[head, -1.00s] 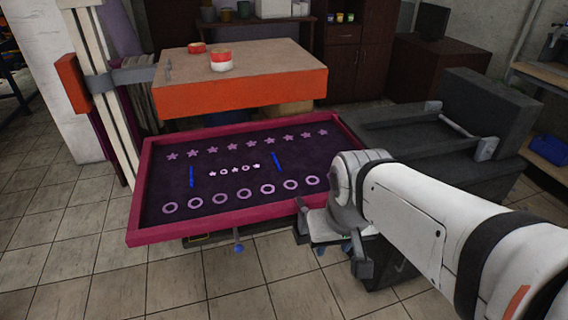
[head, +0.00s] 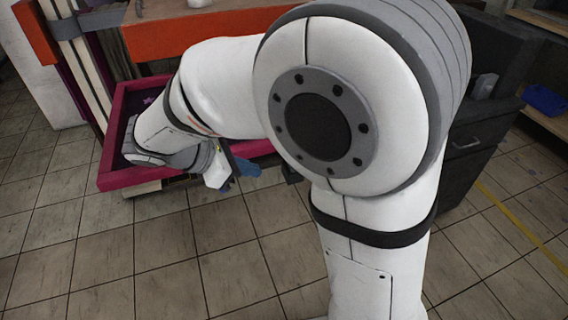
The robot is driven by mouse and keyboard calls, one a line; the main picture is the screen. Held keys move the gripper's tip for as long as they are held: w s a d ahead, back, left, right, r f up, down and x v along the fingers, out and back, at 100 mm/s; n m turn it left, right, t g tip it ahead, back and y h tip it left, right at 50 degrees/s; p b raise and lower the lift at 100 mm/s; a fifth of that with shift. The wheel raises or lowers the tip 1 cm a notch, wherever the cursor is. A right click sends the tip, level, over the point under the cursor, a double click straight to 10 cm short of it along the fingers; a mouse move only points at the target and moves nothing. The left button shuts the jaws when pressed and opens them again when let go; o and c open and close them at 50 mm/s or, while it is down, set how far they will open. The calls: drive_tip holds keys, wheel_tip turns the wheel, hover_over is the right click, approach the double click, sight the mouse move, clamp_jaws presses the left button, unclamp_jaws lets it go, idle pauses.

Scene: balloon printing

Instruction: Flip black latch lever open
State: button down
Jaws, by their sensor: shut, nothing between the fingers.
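My gripper (head: 219,168) is at the front edge of the magenta-framed screen (head: 118,178), at the end of my arm, which reaches across to the left. It looks small and is partly hidden by my wrist. It is shut, with nothing seen between its fingers. A blue part (head: 246,168) shows just right of it; I cannot tell what it belongs to. I cannot make out the black latch lever; my arm covers much of the screen and the machine around it.
An orange-edged platform (head: 190,38) stands behind the screen, with a red and white roll (head: 199,3) on it. A dark machine block (head: 474,145) is at the right, partly behind my arm. A blue item (head: 546,100) lies on a shelf at far right. The tiled floor in front is clear.

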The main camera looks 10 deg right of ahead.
drive_tip(key=shift+w+a+f+n+t+h, duration=0.2)
drive_tip(key=shift+a+n, duration=0.15)
drive_tip(key=shift+a, duration=0.15)
drive_tip(key=shift+w+a+f+n+t+h, duration=0.1)
drive_tip(key=shift+w+a+n, duration=0.05)
drive_tip(key=shift+a+n, duration=0.25)
drive_tip(key=d+r+b+x, duration=0.1)
drive_tip(key=r+b+x, duration=0.1)
drive_tip(key=x, duration=1)
drive_tip(key=shift+w+d, duration=0.35)
drive_tip(key=shift+d, duration=0.25)
